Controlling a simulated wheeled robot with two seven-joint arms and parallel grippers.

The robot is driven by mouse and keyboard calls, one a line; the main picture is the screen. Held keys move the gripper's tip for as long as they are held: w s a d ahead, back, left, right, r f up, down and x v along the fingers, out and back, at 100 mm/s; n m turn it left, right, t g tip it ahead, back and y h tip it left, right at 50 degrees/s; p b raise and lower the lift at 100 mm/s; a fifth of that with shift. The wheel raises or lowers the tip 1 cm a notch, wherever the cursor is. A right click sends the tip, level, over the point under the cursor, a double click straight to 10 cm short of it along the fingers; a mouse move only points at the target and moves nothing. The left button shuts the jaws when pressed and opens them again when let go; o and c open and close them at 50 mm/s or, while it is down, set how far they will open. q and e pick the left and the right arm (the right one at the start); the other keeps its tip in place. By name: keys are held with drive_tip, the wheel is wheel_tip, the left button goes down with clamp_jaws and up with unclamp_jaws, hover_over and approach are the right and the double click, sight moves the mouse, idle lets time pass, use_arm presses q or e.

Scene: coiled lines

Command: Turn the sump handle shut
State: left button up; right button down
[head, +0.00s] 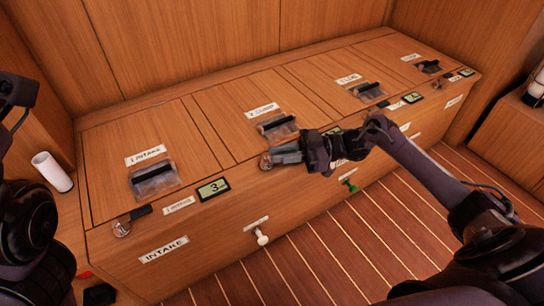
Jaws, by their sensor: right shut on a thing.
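The sump section of the wooden locker carries a label reading "2 SUMP" (262,109) on its lid. At the front edge below it is a round metal valve fitting (265,162), the sump handle's base. My right gripper (280,156) reaches in from the right and is shut on the sump handle, right at this fitting. The fingers cover most of the handle, so its angle cannot be read. My left arm shows at the left edge, but its gripper fingers do not show.
The intake valve (122,228) with its dark lever is at the front left. Clear-covered latches, such as the intake latch (153,178), sit on the lids. A white roll (52,172) stands left.

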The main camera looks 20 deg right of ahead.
idle(0.4)
drive_tip(key=c, duration=1.3)
unclamp_jaws()
drive_tip(key=shift+v, duration=3.85)
drive_tip(key=shift+c, duration=0.2)
